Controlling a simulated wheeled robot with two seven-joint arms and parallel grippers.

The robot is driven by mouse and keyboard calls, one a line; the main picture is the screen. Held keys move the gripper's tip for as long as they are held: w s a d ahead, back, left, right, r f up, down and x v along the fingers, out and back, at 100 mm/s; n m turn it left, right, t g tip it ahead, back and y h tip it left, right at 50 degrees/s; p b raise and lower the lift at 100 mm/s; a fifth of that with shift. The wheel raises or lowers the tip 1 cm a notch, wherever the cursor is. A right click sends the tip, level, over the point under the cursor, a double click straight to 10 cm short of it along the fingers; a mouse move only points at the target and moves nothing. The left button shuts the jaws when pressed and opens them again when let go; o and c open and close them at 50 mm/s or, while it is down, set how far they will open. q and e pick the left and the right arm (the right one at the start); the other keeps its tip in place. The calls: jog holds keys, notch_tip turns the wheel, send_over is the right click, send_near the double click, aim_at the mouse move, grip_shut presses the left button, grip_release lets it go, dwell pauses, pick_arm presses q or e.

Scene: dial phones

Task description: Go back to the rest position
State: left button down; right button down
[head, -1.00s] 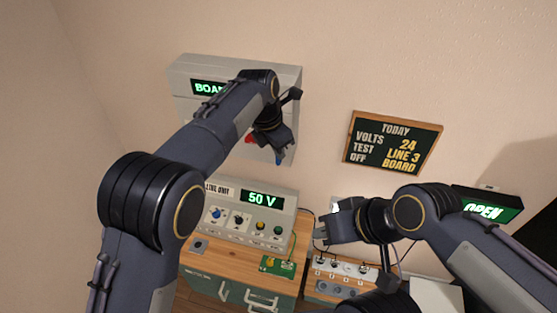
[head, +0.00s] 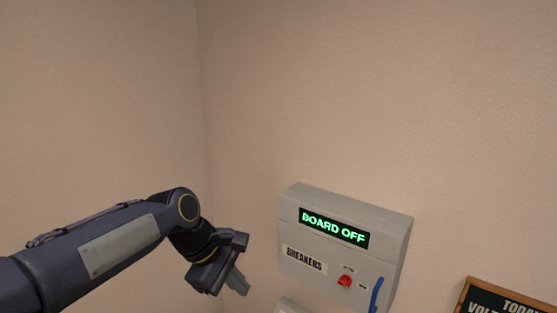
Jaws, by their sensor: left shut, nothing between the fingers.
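My left gripper (head: 238,284) is at the lower left of the head view, with its arm coming in from the left. It is shut and empty, pointing down and to the right. It is in front of the wall, to the left of the grey breaker box (head: 290,225) and apart from it. The box's display (head: 334,227) reads "BOARD OFF" in green. My right gripper is out of view.
The breaker box has a "BREAKERS" label (head: 304,258), a red switch (head: 344,281) and a blue lever (head: 376,295). A chalkboard (head: 490,300) is cut off at the lower right. The wall above is bare.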

pick_arm(q)
jog(key=s+a+f+m+t, duration=0.2)
jog(key=s+a+m, duration=0.3)
jog(key=s+a, duration=0.55)
jog(key=s+a+f+m+t, duration=0.1)
jog(key=s+f+m, duration=0.2)
jog(key=s, duration=0.3)
jog(key=s+a+f+m+y, duration=0.1)
jog(key=s+f+m, duration=0.2)
jog(key=s, duration=0.3)
jog(key=shift+a+f+t+b, duration=0.3)
jog(key=shift+f+t+b, duration=0.15)
jog(key=shift+f, duration=0.35)
